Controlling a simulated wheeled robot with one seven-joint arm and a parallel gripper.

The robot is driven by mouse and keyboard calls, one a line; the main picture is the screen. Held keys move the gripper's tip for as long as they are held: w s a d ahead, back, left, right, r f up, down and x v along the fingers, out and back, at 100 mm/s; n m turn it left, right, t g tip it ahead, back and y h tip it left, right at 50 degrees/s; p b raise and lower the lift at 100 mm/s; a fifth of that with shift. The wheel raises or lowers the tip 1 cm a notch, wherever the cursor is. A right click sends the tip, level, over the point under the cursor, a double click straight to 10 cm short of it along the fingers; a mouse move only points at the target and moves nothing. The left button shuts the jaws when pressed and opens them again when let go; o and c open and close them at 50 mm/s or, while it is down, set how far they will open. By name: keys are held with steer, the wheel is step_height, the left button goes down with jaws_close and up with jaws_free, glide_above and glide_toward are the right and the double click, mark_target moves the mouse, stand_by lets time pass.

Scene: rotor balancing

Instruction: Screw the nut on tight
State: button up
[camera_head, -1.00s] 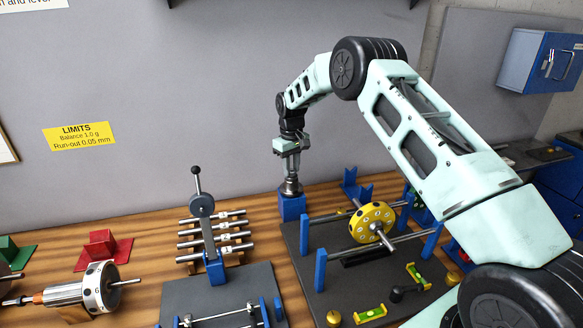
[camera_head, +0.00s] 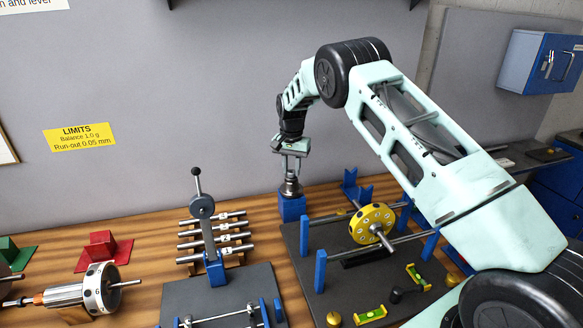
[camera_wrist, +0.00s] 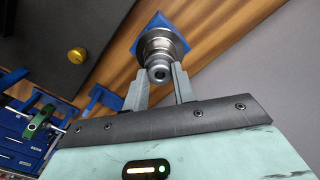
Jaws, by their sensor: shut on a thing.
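My gripper (camera_head: 291,178) points down over the block in the head view. Its two fingers (camera_wrist: 161,84) are shut on the nut, one on each side. The thread under the nut is hidden, so I cannot tell how far down it sits.
A dark plate with blue posts carries a yellow rotor disc (camera_head: 372,224) on a shaft, right of the block. The grey wall (camera_head: 200,100) is close behind.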

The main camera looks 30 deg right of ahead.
steer(key=m, duration=0.4)
steer(key=shift+f+m, duration=0.1)
steer(key=shift+m, duration=0.3)
steer(key=o, duration=1.1)
steer(key=shift+m, duration=0.3)
steer(key=shift+c, duration=1.1)
steer(key=shift+r+p, duration=1.95)
steer(key=shift+r, duration=1.15)
